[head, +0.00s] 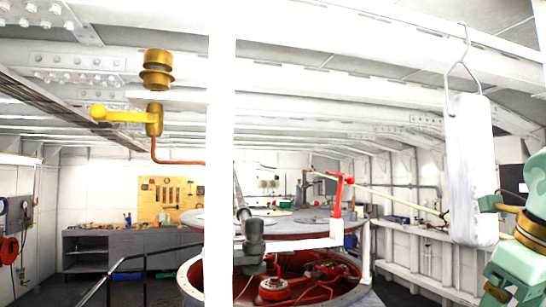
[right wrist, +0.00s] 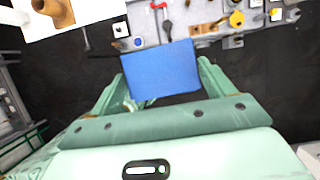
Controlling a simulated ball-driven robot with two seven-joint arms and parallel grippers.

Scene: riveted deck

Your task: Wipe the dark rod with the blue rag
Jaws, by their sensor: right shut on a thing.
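The blue rag (right wrist: 160,68) shows in the right wrist view as a flat blue rectangle. My right gripper (right wrist: 163,80) is shut on it, and the rag spans the room between the pale green fingers. In the head view a pale green part of my right arm shows at the right edge, and I cannot see the rag there. A thin dark rod-like piece (right wrist: 87,38) lies left of the rag in the right wrist view; I cannot tell if it is the dark rod. My left gripper is in neither view.
A grey surface (right wrist: 150,30) with several tools lies beyond the rag, over dark floor (right wrist: 260,80). In the head view a white post (head: 220,150) stands mid-picture, a white block (head: 470,170) hangs at right, and a red-lined round housing (head: 320,275) sits low.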

